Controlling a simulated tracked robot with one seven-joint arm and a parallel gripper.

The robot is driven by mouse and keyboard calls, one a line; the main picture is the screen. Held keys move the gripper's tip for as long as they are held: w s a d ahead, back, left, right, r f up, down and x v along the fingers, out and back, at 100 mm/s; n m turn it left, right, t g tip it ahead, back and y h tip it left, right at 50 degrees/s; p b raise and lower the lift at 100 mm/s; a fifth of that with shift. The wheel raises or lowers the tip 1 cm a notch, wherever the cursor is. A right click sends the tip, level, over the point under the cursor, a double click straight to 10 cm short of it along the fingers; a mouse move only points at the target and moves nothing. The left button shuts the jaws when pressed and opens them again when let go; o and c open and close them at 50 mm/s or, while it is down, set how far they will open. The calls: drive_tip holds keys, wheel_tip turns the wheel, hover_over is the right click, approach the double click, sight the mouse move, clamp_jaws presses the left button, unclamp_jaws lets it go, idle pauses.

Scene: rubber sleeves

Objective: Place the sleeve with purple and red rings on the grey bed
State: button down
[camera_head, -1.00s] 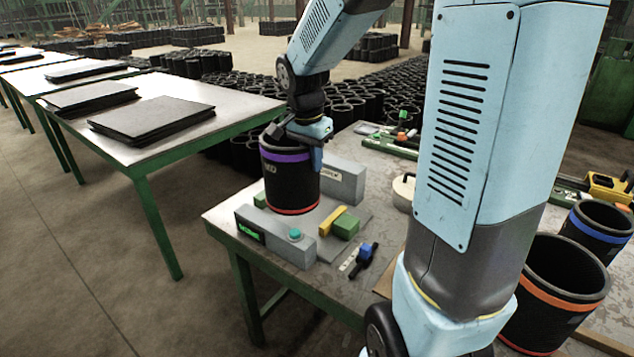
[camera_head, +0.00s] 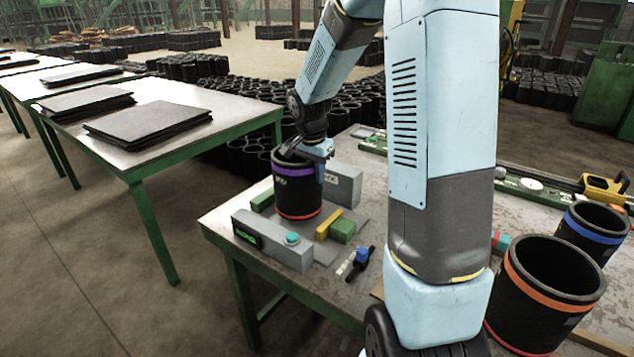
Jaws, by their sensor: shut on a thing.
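The black sleeve with a purple ring near its top and a red ring near its bottom (camera_head: 297,189) is upright at the grey bed (camera_head: 326,252). Its lower end is over the bed, between the long grey block in front and the grey block behind. I cannot tell whether its base touches the bed. My gripper (camera_head: 309,156) is shut on the sleeve's upper rim, at its right side. Part of the rim is hidden by the gripper.
A green block (camera_head: 262,201) is left of the sleeve, and yellow (camera_head: 329,223) and green (camera_head: 343,231) blocks are at its right. The long grey block (camera_head: 273,241) has a display and teal button. Orange-ringed (camera_head: 545,295) and blue-ringed (camera_head: 594,235) sleeves stand at right.

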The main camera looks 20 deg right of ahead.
drive_tip(key=shift+f, duration=1.55)
drive_tip(key=c, duration=1.1)
unclamp_jaws()
drive_tip(key=shift+c, duration=0.2)
drive_tip(key=r, duration=0.3)
drive_tip(key=a+r, duration=0.1)
drive_tip(key=r, duration=0.3)
drive_tip(key=s+r, duration=0.1)
drive_tip(key=r, duration=0.2)
drive_tip(key=shift+a+r, duration=0.25)
drive_tip(key=shift+r, duration=0.15)
drive_tip(key=s+a+r+n+t, duration=0.1)
drive_tip(key=s+r+n, duration=0.2)
drive_tip(key=s, duration=0.6)
drive_tip(key=s+r+n+t+y, duration=0.1)
drive_tip(key=s+r+n, duration=0.3)
drive_tip(key=s, duration=0.4)
drive_tip(key=s+a+r+n+t, duration=0.1)
drive_tip(key=s+r+n+t, duration=0.1)
drive_tip(key=s, duration=0.7)
drive_tip(key=shift+s+a+r+n+t, duration=0.35)
drive_tip(key=shift+r+n, duration=0.5)
drive_tip(key=shift+n, duration=0.25)
